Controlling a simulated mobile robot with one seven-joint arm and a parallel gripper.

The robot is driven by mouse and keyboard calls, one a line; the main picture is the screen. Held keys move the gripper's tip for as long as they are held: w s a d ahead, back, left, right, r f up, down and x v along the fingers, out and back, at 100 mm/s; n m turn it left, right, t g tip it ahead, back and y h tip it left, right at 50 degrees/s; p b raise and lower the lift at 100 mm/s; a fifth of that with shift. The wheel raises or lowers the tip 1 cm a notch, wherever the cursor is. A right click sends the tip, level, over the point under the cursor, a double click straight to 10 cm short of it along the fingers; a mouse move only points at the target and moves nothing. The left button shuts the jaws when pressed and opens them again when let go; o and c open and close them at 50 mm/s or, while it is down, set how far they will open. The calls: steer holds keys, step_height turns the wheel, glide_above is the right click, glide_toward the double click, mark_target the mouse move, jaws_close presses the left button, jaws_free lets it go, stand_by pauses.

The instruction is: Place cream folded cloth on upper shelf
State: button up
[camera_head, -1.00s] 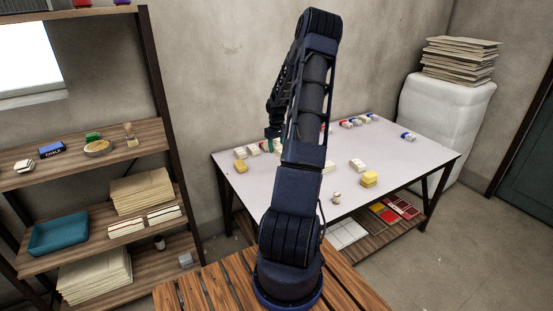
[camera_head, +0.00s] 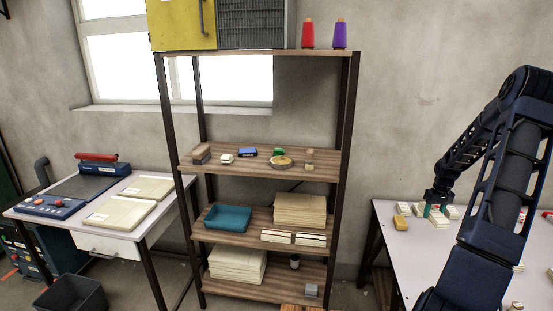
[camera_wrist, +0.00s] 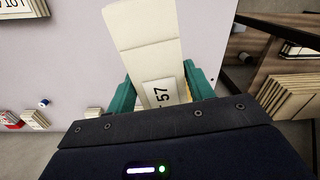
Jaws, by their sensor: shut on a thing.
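My gripper (camera_head: 433,205) is low over the white table (camera_head: 391,228) at the right of the head view. In the wrist view its teal fingers (camera_wrist: 162,92) are shut on a cream folded cloth (camera_wrist: 148,38) with a label reading 57. The head view does not show clearly whether this cloth touches the table. A wooden shelf rack stands in the middle of the head view. Its upper board (camera_head: 225,172) bears small items, and its top board (camera_head: 330,52) bears two thread spools.
The upper board holds a blue chalk box (camera_head: 247,153), a round dish (camera_head: 280,162) and a brush. Bare wood shows along its front. Lower boards hold a teal tray (camera_head: 228,218) and folded stacks (camera_head: 300,209). Rack posts (camera_head: 347,120) flank the boards. Other small blocks lie near my gripper.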

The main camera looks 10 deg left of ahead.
steer(key=s+a+f+n, duration=0.2)
steer(key=a+f+n, duration=0.5)
steer(key=a, duration=0.8)
steer(key=s+a+f+n, duration=0.3)
steer(key=a+f+n, duration=0.3)
steer(key=a+f, duration=0.6)
steer(key=s+a+f+n, duration=0.2)
steer(key=a+f+n, duration=0.4)
steer(key=a, duration=1.1)
steer(key=a+r, duration=0.5)
steer(key=a, duration=0.7)
steer(key=w+a+r, duration=0.1)
steer(key=a+r, duration=0.3)
steer(key=a, duration=0.8)
steer(key=a+r, duration=0.5)
steer(key=a, duration=0.7)
steer(key=s+a+r+m, duration=0.1)
steer(key=a+r+m, duration=0.2)
steer(key=a+r, duration=0.9)
steer(key=s+a+r+m, duration=0.25)
steer(key=a+r, duration=0.65)
steer(key=r, duration=0.7)
step_height(320, 180, up, 10)
steer(key=m, duration=1.6)
glide_above(314, 158)
steer(key=shift+n, duration=0.25)
steer(key=shift+s+d+f, duration=0.1)
steer(key=shift+f, duration=5)
